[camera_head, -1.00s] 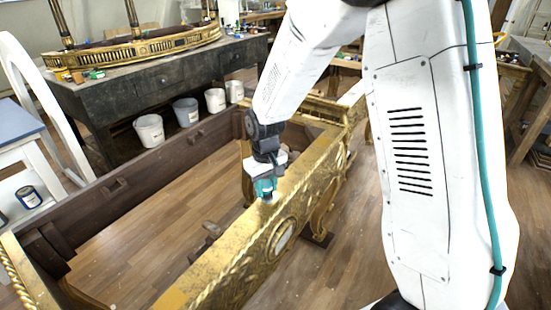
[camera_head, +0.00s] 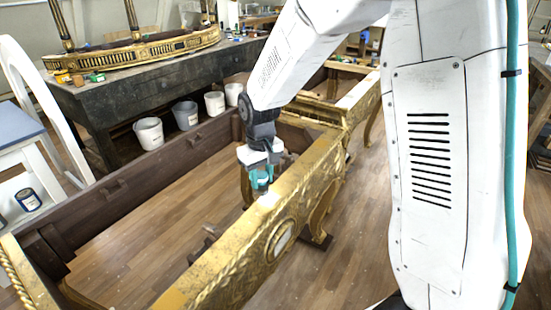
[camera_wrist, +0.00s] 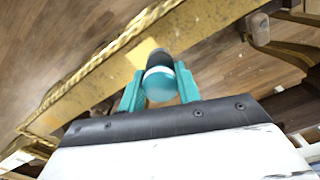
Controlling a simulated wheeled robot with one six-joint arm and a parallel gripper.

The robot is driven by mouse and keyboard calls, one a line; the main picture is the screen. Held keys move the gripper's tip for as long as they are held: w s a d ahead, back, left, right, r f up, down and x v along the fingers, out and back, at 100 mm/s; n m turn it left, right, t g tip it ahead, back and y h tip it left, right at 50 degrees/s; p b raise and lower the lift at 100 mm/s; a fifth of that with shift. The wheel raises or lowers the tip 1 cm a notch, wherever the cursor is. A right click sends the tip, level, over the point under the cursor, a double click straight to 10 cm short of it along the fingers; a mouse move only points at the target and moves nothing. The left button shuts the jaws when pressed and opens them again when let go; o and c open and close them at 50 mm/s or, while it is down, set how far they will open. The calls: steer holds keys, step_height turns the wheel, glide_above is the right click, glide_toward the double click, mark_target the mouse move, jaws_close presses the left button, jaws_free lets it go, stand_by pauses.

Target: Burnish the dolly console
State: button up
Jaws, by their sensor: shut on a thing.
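The dolly console is an open frame with a carved gilt front rail (camera_head: 232,258), which crosses the head view diagonally. It also runs diagonally through the wrist view (camera_wrist: 95,85), with a paler, brighter patch beside the tool. My gripper (camera_head: 262,182) is at the inner edge of the rail's top, towards its far end. In the wrist view its teal jaws (camera_wrist: 160,92) are shut on a small rounded burnishing tool (camera_wrist: 160,80), with a teal end, a white band and a dark part. Whether the tool touches the rail is unclear.
The console's dark wooden back rail (camera_head: 110,190) and open middle lie left of my gripper. Several buckets (camera_head: 149,133) stand behind it. A dark workbench (camera_head: 150,85) carries another gilt piece (camera_head: 135,50). A white chair (camera_head: 35,110) is at left. Wooden floor shows through the frame.

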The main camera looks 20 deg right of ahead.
steer(key=shift+r, duration=1.45)
